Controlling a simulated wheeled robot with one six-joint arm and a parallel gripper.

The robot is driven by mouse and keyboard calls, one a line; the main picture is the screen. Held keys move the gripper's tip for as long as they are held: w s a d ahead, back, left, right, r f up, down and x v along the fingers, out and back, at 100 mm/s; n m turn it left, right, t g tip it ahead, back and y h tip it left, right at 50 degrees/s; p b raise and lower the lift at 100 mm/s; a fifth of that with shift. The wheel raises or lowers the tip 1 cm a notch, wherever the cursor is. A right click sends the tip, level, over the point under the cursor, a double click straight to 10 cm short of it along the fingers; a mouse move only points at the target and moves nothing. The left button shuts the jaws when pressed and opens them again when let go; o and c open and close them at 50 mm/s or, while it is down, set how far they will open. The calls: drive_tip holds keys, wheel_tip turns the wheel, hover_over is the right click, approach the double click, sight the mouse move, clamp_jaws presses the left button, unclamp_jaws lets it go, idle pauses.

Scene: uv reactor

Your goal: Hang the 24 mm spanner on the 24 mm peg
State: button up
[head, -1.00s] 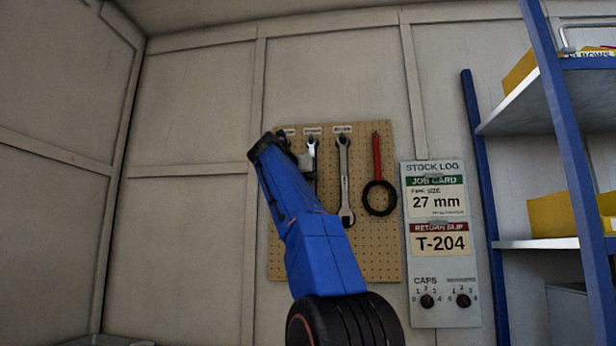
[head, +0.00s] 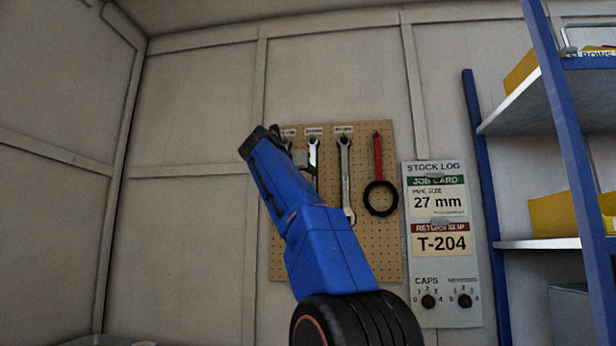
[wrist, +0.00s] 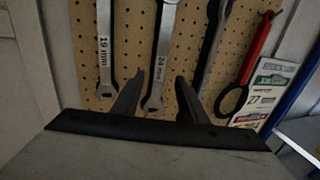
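The 24 mm spanner (wrist: 164,55) hangs upright against the pegboard in the wrist view, its size mark readable on the handle. It also shows in the head view (head: 314,157), its top under a small label; my arm hides its lower part. The label and the peg itself are too small or dark to read. My gripper (wrist: 159,84) is open, its two dark fingers apart. The spanner's lower end shows between and beyond them; I see no clear contact. In the head view my wrist hides most of the gripper.
The pegboard (head: 385,255) also holds a 19 mm spanner (wrist: 104,45), a larger spanner (head: 345,180) and a red-handled strap wrench (head: 378,155). A stock log board (head: 439,260) hangs to the right. Blue-framed shelves (head: 565,120) stand further right. The wall at left is clear.

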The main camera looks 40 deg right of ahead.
drive_tip(key=v, duration=1.3)
drive_tip(key=shift+a, duration=0.1)
